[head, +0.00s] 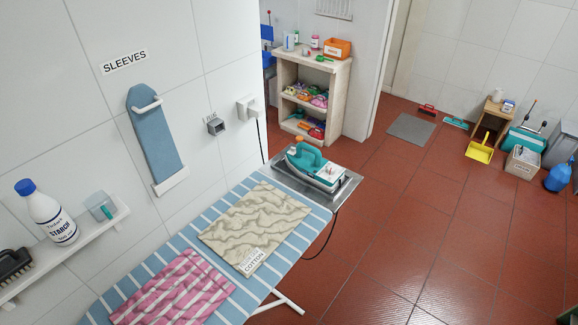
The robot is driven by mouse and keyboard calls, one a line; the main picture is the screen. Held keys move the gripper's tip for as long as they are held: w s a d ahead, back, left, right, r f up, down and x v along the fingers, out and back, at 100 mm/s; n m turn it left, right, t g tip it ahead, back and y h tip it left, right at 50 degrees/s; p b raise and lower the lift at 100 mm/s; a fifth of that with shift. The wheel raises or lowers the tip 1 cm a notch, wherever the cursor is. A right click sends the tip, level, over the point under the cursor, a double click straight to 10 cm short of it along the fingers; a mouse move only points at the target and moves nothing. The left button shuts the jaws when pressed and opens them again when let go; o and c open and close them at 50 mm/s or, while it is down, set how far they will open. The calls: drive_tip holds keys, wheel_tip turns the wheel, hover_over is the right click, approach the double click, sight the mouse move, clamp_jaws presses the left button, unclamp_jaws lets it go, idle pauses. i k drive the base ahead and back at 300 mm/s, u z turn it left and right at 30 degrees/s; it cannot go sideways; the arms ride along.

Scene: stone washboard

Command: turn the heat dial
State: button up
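A teal and white iron (322,173) sits on a metal rest plate (350,187) at the far right end of the ironing board (105,302). A small teal mark shows on top of the iron's white part, but it is too small to tell whether it is the heat dial. Beige crumpled cloth (255,222) with a label reading COTTON lies on the board in front of the iron. My gripper is not in view.
Pink striped cloth (172,290) lies on the board's near end. A wall shelf (95,222) holds a starch bottle (46,211) and a brush (12,265). A blue sleeve board (156,138) hangs on the wall. Red floor (430,240) right of the board is free.

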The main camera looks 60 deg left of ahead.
sight(331, 169)
drive_tip(key=u, duration=4.95)
drive_tip(key=i, duration=0.1)
drive_tip(key=z, duration=3.2)
drive_tip(key=i, duration=1)
drive_tip(key=u, duration=0.15)
